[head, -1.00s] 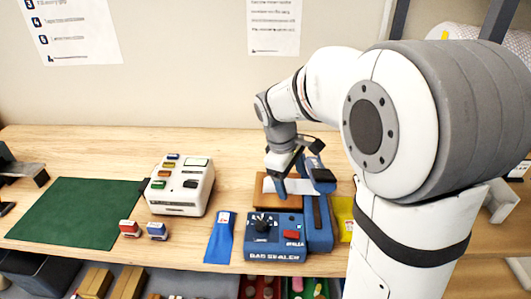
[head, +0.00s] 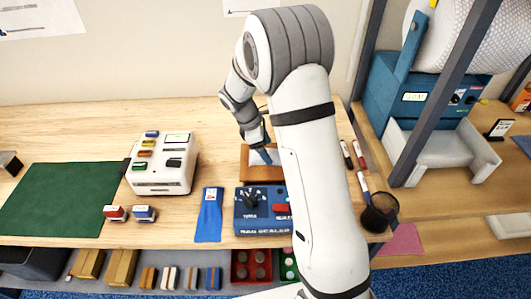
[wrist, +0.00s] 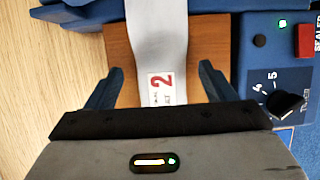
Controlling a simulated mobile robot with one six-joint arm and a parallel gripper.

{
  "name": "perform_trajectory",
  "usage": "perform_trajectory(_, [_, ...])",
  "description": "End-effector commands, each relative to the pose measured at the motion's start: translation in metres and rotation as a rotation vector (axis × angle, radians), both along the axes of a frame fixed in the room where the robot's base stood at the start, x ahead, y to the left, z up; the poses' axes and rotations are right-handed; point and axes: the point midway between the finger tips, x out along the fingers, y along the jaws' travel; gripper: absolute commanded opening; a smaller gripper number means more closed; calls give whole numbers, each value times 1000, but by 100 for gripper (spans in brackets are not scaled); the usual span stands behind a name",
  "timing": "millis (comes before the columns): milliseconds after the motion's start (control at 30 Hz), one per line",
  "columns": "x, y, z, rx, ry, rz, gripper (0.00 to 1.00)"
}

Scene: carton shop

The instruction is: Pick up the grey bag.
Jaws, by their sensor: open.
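The grey bag (wrist: 172,30) is a long flat grey strip with a white label bearing a red 2. In the wrist view it lies across a brown block (wrist: 207,42) at the blue bag sealer (wrist: 262,75). My gripper (wrist: 157,80) is open, with one blue finger on each side of the labelled end. I see no finger touching the bag. In the head view my gripper (head: 262,154) is over the brown block, behind the sealer's control box. My arm hides the sealer's right part there, and little of the bag shows.
A blue bag (head: 208,213) lies left of the sealer. A white keyed machine (head: 162,165), two stamps (head: 130,213) and a green mat (head: 62,198) are farther left. Bare wood lies behind the sealer.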

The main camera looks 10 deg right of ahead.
Motion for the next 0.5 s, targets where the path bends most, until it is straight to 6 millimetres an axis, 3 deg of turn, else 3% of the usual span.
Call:
perform_trajectory(133, [-1,-5,-12,0,0,0,76])
perform_trajectory(367, [-1,-5,-14,1,-2,1,76])
perform_trajectory(500, [-1,-5,-14,1,-2,1,66])
